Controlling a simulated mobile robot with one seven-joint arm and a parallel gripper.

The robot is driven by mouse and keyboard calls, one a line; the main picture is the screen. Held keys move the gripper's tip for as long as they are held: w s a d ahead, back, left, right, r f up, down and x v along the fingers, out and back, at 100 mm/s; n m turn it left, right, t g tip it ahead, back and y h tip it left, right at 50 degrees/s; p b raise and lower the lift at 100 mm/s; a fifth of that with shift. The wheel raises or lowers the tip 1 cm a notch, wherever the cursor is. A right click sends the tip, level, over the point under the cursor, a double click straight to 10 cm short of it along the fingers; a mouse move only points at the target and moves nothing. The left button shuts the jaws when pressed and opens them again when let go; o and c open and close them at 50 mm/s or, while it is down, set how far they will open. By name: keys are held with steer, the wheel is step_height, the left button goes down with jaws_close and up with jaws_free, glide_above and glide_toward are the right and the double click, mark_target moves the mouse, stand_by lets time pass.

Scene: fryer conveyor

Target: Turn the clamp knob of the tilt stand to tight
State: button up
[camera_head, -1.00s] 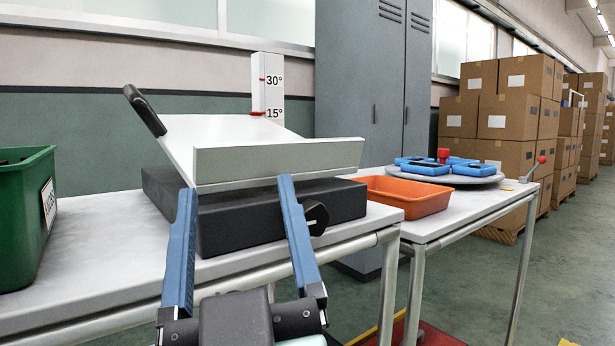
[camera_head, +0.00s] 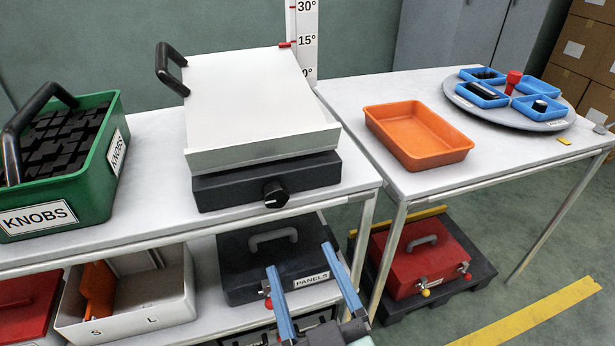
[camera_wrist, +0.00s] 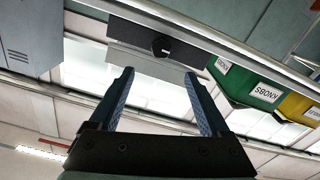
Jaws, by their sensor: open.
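The tilt stand has a dark base (camera_head: 235,180) and a white plate (camera_head: 250,90), tilted up at the back, with a black handle at its upper left. The black clamp knob (camera_head: 275,193) is on the front of the base, and its white pointer line slants towards the upper right. In the upside-down wrist view the knob (camera_wrist: 161,47) lies beyond and between the fingertips. My gripper (camera_head: 299,257) is open and empty, with blue fingers, apart from the knob and below it in the head view. The wrist view also shows the open gripper (camera_wrist: 159,73).
An angle scale (camera_head: 302,45) stands behind the plate, its red marker near 15°. A green KNOBS bin (camera_head: 95,165) is left. An orange tray (camera_head: 418,135) and a round turntable with blue trays (camera_head: 510,105) are right. Below are a PANELS case (camera_head: 270,262) and a red case (camera_head: 415,260).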

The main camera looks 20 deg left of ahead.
mark_target(277, 200)
steer(key=p+x, duration=0.1)
steer(key=x, duration=1.2)
steer(key=shift+a+p, duration=0.1)
steer(key=shift+p, duration=0.2)
steer(key=shift+s, duration=0.1)
jaws_close()
